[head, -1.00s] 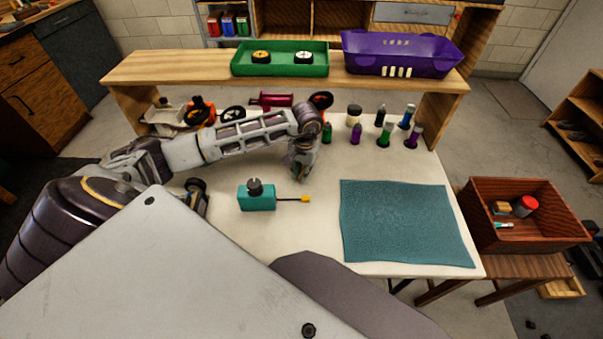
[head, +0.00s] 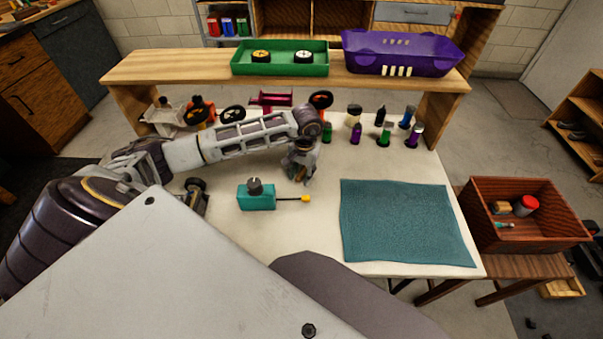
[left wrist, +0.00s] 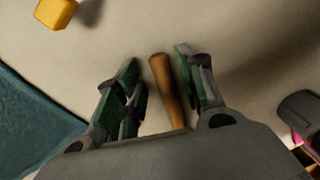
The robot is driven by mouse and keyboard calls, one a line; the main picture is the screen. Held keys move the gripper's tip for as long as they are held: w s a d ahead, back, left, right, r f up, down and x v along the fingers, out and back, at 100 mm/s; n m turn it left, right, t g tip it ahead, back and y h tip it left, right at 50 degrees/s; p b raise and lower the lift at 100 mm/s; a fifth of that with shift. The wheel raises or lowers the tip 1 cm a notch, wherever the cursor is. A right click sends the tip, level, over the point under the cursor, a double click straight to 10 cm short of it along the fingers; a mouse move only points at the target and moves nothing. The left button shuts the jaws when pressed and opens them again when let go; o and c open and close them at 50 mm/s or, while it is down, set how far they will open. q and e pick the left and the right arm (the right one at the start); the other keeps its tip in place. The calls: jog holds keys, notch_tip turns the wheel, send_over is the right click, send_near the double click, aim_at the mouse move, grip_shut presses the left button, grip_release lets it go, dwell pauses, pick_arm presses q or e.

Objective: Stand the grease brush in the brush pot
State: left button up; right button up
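A brown wooden handle (left wrist: 166,88), which looks like the grease brush, shows in the left wrist view between the fingers of my left gripper (left wrist: 160,88). Narrow gaps show on both sides of it, so the fingers look open around it. In the head view my left gripper (head: 300,176) is low over the white table, left of the teal mat, with a bit of brown between its fingers. The bristles are hidden. I cannot pick out the brush pot for sure; a dark grey cylinder (left wrist: 300,112) at the right of the left wrist view may be it. My right gripper is not in view.
A teal box with a yellow-tipped rod (head: 257,200) lies in front of my left gripper. A wooden shelf (head: 200,68) spans the back. The teal mat (head: 400,220) is clear.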

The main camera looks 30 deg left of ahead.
pick_arm(q)
jog(key=shift+r, duration=0.1)
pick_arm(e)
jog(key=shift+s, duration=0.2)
pick_arm(q)
jog(key=shift+r, duration=0.3)
notch_tip(320, 180, up, 11)
jog(key=shift+d+r, duration=0.2)
jog(key=shift+d, duration=0.25)
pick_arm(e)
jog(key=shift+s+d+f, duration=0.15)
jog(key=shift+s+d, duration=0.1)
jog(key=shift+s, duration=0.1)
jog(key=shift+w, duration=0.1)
